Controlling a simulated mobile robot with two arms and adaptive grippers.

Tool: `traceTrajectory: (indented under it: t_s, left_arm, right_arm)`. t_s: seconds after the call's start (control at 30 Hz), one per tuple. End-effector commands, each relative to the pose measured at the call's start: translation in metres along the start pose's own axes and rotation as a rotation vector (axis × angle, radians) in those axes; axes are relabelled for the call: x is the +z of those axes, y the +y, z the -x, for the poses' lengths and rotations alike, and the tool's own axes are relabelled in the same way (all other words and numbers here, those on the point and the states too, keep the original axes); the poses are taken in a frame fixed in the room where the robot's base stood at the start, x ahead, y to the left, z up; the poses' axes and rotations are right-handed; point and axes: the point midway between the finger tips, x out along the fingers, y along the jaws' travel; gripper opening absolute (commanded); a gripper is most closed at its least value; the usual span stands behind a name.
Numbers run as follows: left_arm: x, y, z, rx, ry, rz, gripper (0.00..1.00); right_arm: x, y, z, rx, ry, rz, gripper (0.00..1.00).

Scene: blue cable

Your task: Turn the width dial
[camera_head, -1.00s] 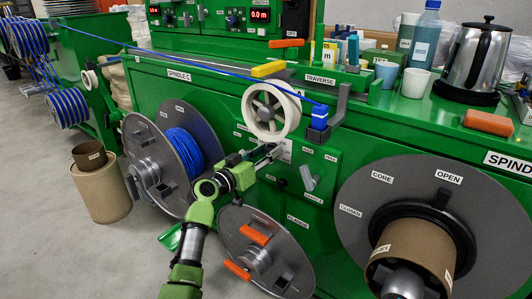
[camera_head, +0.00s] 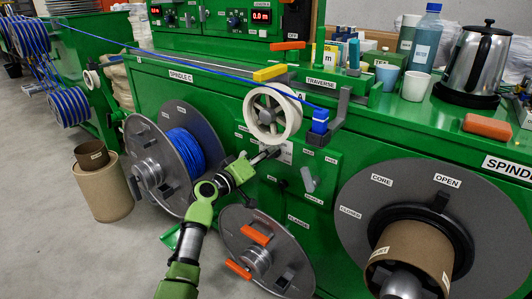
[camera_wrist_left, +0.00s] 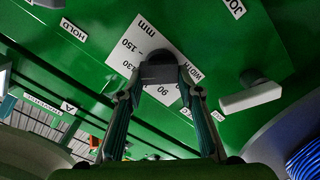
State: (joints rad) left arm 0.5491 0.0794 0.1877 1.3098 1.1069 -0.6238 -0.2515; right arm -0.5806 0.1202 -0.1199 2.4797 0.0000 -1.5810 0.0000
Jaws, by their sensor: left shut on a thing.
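The width dial's dark knob (camera_wrist_left: 158,70) sits on a white scale plate (camera_wrist_left: 128,52) marked "mm" and "WIDTH" in the left wrist view. My left gripper (camera_wrist_left: 157,78) is shut on the knob, with one finger on each side of it. In the head view my left gripper (camera_head: 268,154) reaches the green panel just below the white spoked wheel. There the scale plate (camera_head: 287,153) shows only in part, and the gripper hides the knob. My right gripper is in neither view.
A white spoked wheel (camera_head: 272,113) is close above the gripper. A grey lever (camera_head: 308,179) is to its right. A spool of blue cable (camera_head: 184,150) stands to the left, and a grey flange with orange handles (camera_head: 258,252) is below. Blue cable runs across above.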

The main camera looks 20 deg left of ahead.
Motion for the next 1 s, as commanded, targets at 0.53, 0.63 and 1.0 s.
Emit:
traceTrajectory:
  t_s: [0.53,0.63,1.0]
  left_arm:
    - [-0.0006,-0.0012,0.0002,-0.001,0.001,0.071,0.11]
    - [-0.0006,-0.0012,0.0002,-0.001,0.001,0.070,0.11]
    - [-0.0004,-0.0010,0.0001,0.000,0.001,0.069,0.50]
  right_arm:
    - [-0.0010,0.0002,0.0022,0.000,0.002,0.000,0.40]
    - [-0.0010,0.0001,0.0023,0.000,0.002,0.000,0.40]
    - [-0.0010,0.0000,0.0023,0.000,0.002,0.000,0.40]
